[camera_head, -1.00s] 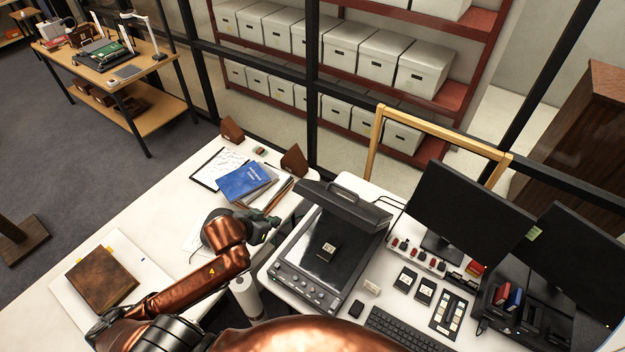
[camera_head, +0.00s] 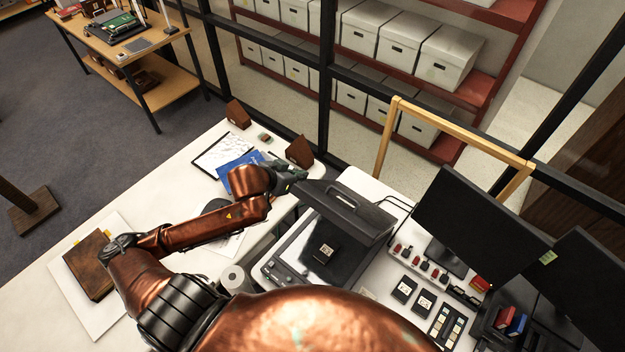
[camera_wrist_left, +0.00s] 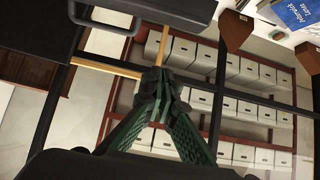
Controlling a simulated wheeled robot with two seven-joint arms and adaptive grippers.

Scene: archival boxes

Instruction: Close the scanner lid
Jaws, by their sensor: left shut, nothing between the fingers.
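The flatbed scanner (camera_head: 289,254) stands on the white desk with its glass bed bare except for a small dark item with a pale label (camera_head: 324,253). Its dark lid (camera_head: 345,211) is raised, hinged at the far side, with a handle on its edge. The lid also shows in the left wrist view (camera_wrist_left: 172,10), at the top. My left gripper (camera_head: 301,176) is just beside the raised lid's left far corner; whether it touches is unclear. In the wrist view its green-sided fingers (camera_wrist_left: 158,80) are together and empty. My right gripper is not in view.
Two black monitors (camera_head: 477,217) stand right of the scanner. A blue book (camera_head: 233,171), a clipboard and brown wedges (camera_head: 299,152) lie at the far left of the desk. A white paper roll (camera_head: 234,278) is beside the scanner's near left. A wooden frame (camera_head: 455,140) stands behind.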

